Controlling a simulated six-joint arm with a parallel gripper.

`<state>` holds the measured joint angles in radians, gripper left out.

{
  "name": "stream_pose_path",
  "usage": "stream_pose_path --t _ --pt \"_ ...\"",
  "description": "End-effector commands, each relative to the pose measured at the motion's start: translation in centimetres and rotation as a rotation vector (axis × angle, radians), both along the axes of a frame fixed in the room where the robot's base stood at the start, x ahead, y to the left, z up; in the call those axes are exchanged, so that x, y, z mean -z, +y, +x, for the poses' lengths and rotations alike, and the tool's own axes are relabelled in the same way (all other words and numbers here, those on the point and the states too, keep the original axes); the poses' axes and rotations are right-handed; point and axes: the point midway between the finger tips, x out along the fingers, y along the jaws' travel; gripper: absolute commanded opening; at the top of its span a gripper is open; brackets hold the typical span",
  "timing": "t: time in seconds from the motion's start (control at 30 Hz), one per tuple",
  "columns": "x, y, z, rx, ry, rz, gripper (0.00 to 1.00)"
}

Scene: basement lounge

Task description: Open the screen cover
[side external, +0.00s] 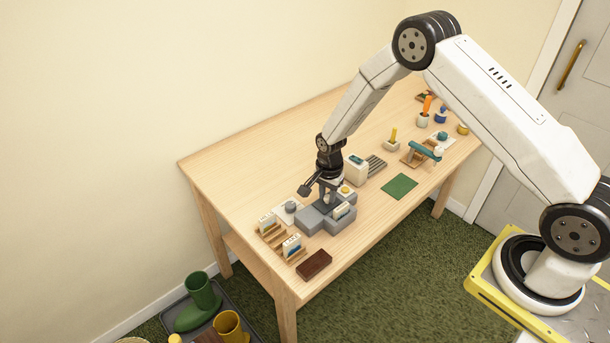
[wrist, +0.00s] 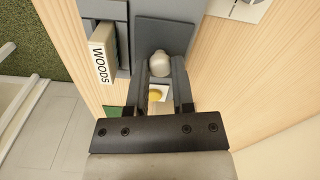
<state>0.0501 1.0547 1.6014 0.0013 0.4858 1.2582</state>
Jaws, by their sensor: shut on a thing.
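A grey blocky device (side external: 312,222) stands near the front left of the table. In the wrist view its dark grey flat panel (wrist: 160,32), which looks like the screen cover, carries a pale rounded knob (wrist: 160,64). My gripper (wrist: 161,72) points down at the device and is shut on the knob, one finger on each side. In the side view my gripper (side external: 327,199) hides the knob and part of the panel. Whatever lies under the panel is hidden. A yellow round button (wrist: 156,95) on a white plate shows between the fingers.
Card holders (side external: 292,248), a dark brown block (side external: 314,264), a green mat (side external: 399,186) and a cream box (side external: 355,168) stand around the device. The table's back left is clear.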

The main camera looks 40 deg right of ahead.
Motion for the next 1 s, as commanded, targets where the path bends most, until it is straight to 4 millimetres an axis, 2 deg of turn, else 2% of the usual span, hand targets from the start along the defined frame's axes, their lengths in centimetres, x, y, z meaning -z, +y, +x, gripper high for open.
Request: stream_pose_path --t 0.77,1.0 --pt "0.0 0.0 0.2 0.0 -0.002 0.0 0.0" --pt "0.0 0.0 1.8 0.0 -0.003 0.0 0.0"
